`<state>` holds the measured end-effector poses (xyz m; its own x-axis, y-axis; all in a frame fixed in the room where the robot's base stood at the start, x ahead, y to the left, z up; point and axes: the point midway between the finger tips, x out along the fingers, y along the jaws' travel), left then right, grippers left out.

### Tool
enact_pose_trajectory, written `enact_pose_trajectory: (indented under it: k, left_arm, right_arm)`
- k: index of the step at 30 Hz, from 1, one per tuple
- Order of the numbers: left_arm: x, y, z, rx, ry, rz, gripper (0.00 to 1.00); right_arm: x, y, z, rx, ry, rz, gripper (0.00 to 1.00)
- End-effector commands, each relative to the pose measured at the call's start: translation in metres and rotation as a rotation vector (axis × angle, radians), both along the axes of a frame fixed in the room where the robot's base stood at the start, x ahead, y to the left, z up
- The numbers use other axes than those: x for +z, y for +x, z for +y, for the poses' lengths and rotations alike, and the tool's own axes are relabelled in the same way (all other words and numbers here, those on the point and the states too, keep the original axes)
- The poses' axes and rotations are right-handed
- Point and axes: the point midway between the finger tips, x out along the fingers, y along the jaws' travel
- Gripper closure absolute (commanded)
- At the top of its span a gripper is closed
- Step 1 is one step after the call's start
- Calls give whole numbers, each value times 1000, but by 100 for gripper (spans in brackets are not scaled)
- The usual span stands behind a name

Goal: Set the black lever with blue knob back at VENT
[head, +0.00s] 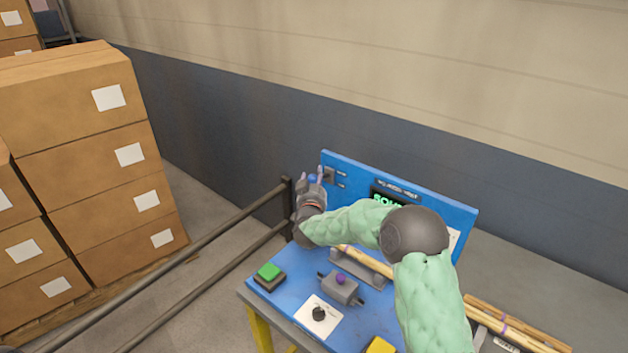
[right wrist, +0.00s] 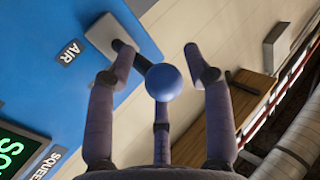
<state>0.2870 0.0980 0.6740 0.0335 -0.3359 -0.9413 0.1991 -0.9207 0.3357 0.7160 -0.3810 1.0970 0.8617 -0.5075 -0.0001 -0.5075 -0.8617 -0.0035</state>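The black lever's blue knob (right wrist: 168,82) shows close up in the right wrist view. In the head view the knob (head: 312,178) is at the panel's left end. My right gripper (head: 313,173) is there, its fingers open and spread around the knob, with gaps visible to the side fingers; whether the rear finger touches it I cannot tell. No VENT label is readable. My left gripper is not in view.
The blue panel (head: 345,163) stands at the back of a blue worktop (head: 290,297). On it are a green button (head: 269,271), a purple-knobbed grey block (head: 341,289), a black knob on a white plate (head: 319,314) and a wooden piece in a holder (head: 365,261). A railing (head: 225,228) passes at left.

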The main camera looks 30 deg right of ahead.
Motion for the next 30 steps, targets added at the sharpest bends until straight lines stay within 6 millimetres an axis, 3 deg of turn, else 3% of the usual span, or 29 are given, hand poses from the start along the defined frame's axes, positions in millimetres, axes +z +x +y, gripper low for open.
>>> enact_pose_trajectory:
  k: [1, 4, 11, 22, 30]
  left_arm:
    - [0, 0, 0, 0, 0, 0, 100]
    - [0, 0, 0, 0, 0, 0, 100]
    - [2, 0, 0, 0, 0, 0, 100]
    - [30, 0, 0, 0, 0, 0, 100]
    - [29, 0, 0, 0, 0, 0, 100]
  right_arm:
    - [0, 0, 0, 0, 0, 0, 72]
    - [0, 0, 0, 0, -1, -1, 100]
    - [3, 0, 0, 0, 4, 0, 100]
    - [20, 0, -1, -1, 87, 33, 100]
    - [26, 2, -5, -4, 79, 24, 100]
